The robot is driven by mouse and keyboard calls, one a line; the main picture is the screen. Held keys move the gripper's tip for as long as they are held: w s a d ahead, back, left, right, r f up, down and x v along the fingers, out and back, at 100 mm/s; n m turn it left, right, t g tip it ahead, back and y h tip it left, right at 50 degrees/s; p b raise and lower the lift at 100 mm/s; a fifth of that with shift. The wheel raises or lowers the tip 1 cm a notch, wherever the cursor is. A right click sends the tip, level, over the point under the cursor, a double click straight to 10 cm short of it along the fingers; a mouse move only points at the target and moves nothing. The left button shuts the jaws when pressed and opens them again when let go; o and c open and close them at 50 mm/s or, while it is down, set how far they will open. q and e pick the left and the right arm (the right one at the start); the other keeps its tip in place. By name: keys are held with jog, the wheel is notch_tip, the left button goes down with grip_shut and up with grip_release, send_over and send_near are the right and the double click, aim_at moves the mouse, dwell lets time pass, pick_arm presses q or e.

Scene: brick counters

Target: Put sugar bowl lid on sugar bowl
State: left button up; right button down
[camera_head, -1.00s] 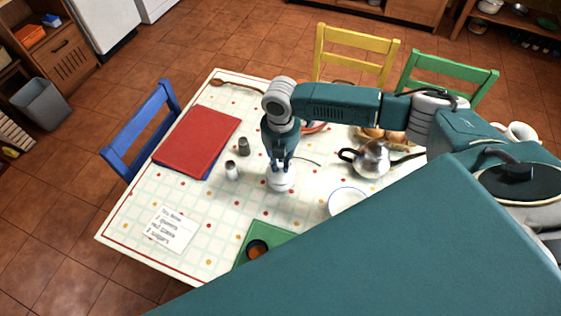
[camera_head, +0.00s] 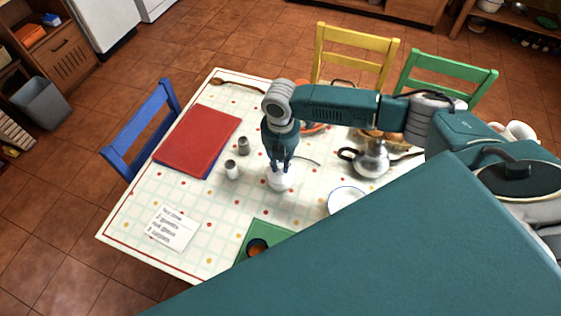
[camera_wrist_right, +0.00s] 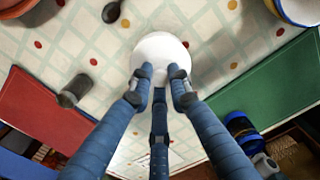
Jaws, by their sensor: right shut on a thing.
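The white sugar bowl (camera_head: 280,183) stands on the table, directly under my right gripper (camera_head: 281,165). The fingers of my right gripper point down and are closed at the top of the bowl, where the lid is. In the right wrist view, the fingers (camera_wrist_right: 160,80) meet over a round white shape, the lid (camera_wrist_right: 160,47). The lid's knob is hidden between the fingertips. The lid looks centred over the bowl, but I cannot tell whether it rests on the rim or hangs just above it. My left gripper is not in view.
A salt shaker (camera_head: 232,170) and a grey pepper shaker (camera_head: 243,146) stand left of the bowl. A metal teapot (camera_head: 371,158) and a blue-rimmed white dish (camera_head: 347,199) are to the right. A red folder (camera_head: 198,139) lies left. The front-left tabletop is mostly clear.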

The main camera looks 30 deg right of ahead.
jog(key=shift+f, duration=0.15)
jog(key=c, duration=1.6)
grip_release()
jog(key=shift+o, duration=0.2)
notch_tip(320, 180, up, 12)
